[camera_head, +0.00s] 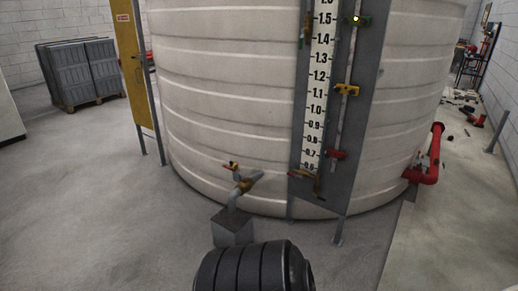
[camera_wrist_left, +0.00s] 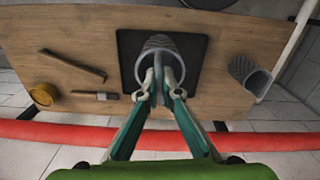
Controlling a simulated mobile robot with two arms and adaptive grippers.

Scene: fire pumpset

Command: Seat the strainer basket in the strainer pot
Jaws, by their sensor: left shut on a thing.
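In the left wrist view my left gripper (camera_wrist_left: 158,84) is shut on a grey mesh strainer basket (camera_wrist_left: 157,44). The fingertips pinch its near side. The basket is over a black square mat (camera_wrist_left: 128,48) on a wooden tabletop; I cannot tell whether it touches the mat. I cannot make out the strainer pot in either view. My right gripper is not in view.
A second grey mesh basket (camera_wrist_left: 251,75) is at the table's right end. A hammer-like tool (camera_wrist_left: 73,65), a brush (camera_wrist_left: 95,95) and a yellow round object (camera_wrist_left: 44,95) are on the left. A red pipe (camera_wrist_left: 270,142) crosses nearer. The head view shows a large tank (camera_head: 230,110).

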